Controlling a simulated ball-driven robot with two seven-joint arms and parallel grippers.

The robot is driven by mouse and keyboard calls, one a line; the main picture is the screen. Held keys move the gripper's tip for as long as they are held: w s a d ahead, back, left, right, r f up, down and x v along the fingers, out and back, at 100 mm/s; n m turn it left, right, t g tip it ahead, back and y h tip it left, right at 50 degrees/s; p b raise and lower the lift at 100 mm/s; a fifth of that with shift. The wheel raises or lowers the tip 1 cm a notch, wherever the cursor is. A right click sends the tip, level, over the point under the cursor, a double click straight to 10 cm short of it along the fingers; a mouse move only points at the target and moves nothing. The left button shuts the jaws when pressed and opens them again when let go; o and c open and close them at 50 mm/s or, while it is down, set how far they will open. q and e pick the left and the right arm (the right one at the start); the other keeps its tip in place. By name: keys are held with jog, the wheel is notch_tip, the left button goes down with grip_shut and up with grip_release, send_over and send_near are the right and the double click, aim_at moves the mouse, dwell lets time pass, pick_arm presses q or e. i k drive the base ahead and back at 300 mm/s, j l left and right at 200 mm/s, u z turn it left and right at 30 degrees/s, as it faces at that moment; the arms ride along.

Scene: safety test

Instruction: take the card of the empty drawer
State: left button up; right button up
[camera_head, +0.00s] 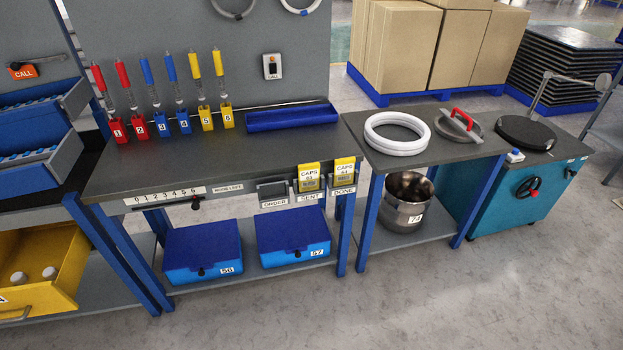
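Two yellow cards, both marked CAPS, stand in holders on the bench's front edge: the left card (309,178) above the SENT label, the right card (344,171) above the DONE label. Their small print is hard to read. The ORDER holder (272,190) beside them looks dark and without a card. At the left, an upper blue drawer (40,94) and a lower blue drawer (38,160) are pulled out and hold small bluish items. A yellow drawer (62,262) below stands open with two white round items visible. Neither of my grippers is in view.
The bench (240,160) carries several numbered red, blue and yellow holders and a blue tray (291,117). Blue boxes 56 (202,250) and 57 (293,235) sit on its lower shelf. A side table (450,152) holds white rings. The floor (400,300) in front is clear.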

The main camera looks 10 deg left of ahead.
aim_at(309, 174)
jog(key=i+j, duration=0.2)
jog(key=j, duration=0.15)
jog(key=i+j, duration=0.2)
jog(key=j, duration=0.15)
jog(key=i+j, duration=0.2)
jog(key=j, duration=0.15)
